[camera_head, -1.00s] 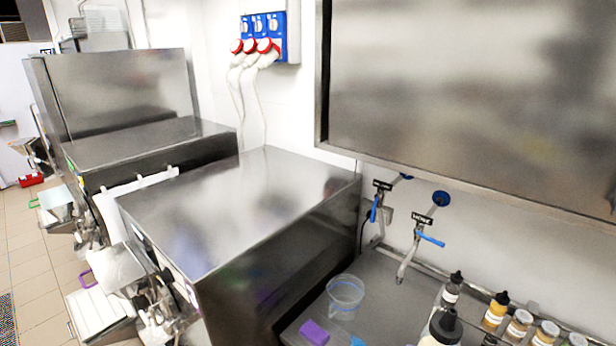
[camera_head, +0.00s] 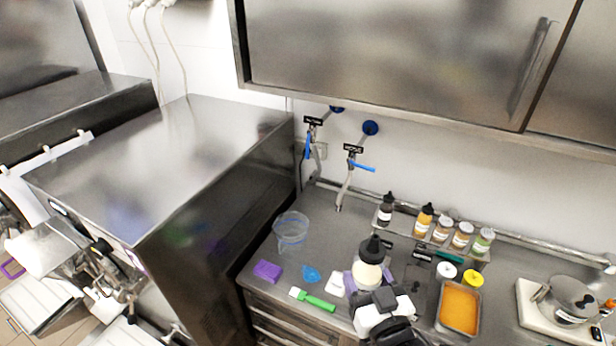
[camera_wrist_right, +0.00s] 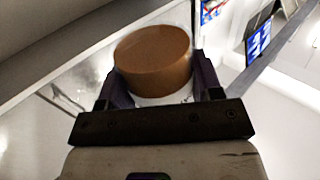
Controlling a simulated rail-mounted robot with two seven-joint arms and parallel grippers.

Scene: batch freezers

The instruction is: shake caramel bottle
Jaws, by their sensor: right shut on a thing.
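A pale bottle with a black cap (camera_head: 370,264) is held by my right gripper (camera_head: 367,280) above the steel counter, roughly upright with the cap up. No label that names it can be read. In the right wrist view, its round brown end (camera_wrist_right: 153,60) sits between the purple fingers of my right gripper (camera_wrist_right: 160,92), which are shut on its sides.
Bottles and jars stand on a rack (camera_head: 435,240) along the wall. A clear beaker (camera_head: 291,230), purple sponge (camera_head: 267,270) and green brush (camera_head: 312,298) lie left. An orange-filled tray (camera_head: 460,306) and a pot (camera_head: 568,300) stand right. Cabinets (camera_head: 390,60) hang above.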

